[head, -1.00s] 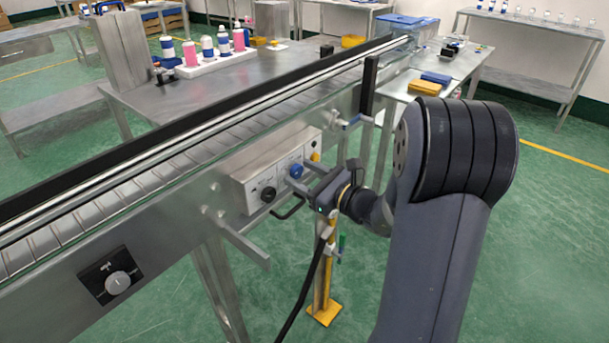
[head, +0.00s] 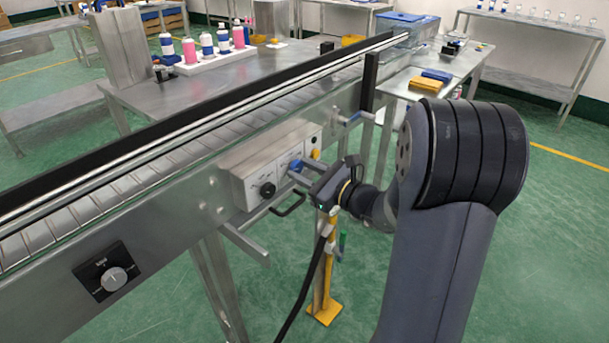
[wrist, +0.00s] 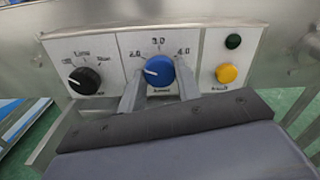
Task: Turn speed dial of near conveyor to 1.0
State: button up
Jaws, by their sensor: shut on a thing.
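The near conveyor (head: 170,180) runs diagonally across the head view, with a grey control box (head: 240,185) on its side. A blue dial (wrist: 159,72) sits in the middle of the box, with a white pointer line aimed left and slightly up. Number marks around it seem to read 2.0, 3.0 and 4.0, though blurred. My gripper (wrist: 160,82) is shut on the blue dial, one finger on each side. In the head view the gripper (head: 300,172) reaches the box from the right and partly hides the dial.
A separate silver knob (head: 114,279) sits further along the conveyor side. A metal bracket (head: 245,243) juts out below the box.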

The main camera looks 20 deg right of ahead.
jog(key=n+b, duration=0.1)
jog(key=b, duration=0.1)
jog(key=n+b, duration=0.1)
jog(key=shift+f+b, duration=0.35)
jog(key=n+b, duration=0.4)
jog(key=b, duration=0.1)
jog(key=n+b, duration=0.3)
jog(key=b, duration=0.2)
jog(key=shift+r+n+b, duration=0.2)
jog(key=shift+n+b, duration=0.7)
jog(key=shift+b, duration=0.25)
jog(key=shift+r, duration=0.1)
jog(key=o, duration=1)
jog(key=p+v, duration=0.2)
jog(key=v, duration=0.8)
jog(key=shift+s+d, duration=0.2)
jog(key=shift+s, duration=0.15)
